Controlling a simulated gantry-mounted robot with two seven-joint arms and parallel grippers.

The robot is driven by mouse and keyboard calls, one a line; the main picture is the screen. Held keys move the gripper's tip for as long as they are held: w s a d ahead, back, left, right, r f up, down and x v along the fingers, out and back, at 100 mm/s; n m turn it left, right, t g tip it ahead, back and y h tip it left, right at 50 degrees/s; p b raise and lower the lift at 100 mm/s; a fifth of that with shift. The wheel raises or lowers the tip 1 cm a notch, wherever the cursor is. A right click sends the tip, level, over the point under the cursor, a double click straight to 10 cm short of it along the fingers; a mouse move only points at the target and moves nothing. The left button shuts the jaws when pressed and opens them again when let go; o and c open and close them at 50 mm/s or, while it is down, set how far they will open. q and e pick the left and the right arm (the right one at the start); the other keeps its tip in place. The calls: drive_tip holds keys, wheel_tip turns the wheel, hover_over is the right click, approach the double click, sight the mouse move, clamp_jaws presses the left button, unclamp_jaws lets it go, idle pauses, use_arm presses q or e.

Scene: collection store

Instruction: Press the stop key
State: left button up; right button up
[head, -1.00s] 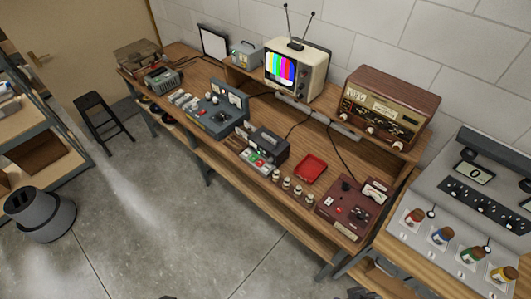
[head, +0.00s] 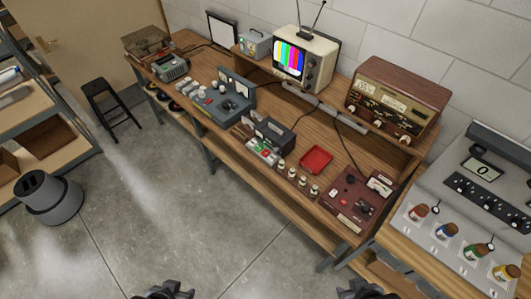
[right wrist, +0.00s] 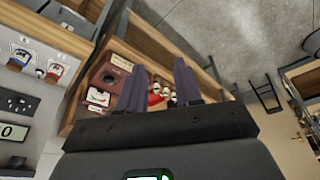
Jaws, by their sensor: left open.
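A small dark device (head: 275,133) with a row of coloured keys (head: 264,152) along its front, red, green and pale, sits at the front middle of the wooden bench. The key labels are too small to read, so I cannot tell which is the stop key. My left gripper (head: 166,289) shows at the bottom edge of the head view, open and well short of the bench. My right gripper (head: 362,290) is also at the bottom edge. In the right wrist view its two fingers (right wrist: 158,75) stand apart with nothing held between them.
Several small jars (head: 303,182), a red tray (head: 316,160) and a maroon box (head: 353,198) stand right of the keyed device. A blue-grey machine (head: 228,100) is to its left. A television (head: 303,58) and a radio (head: 396,101) stand behind. Open floor (head: 170,220) lies in front.

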clamp_jaws()
idle(1.4)
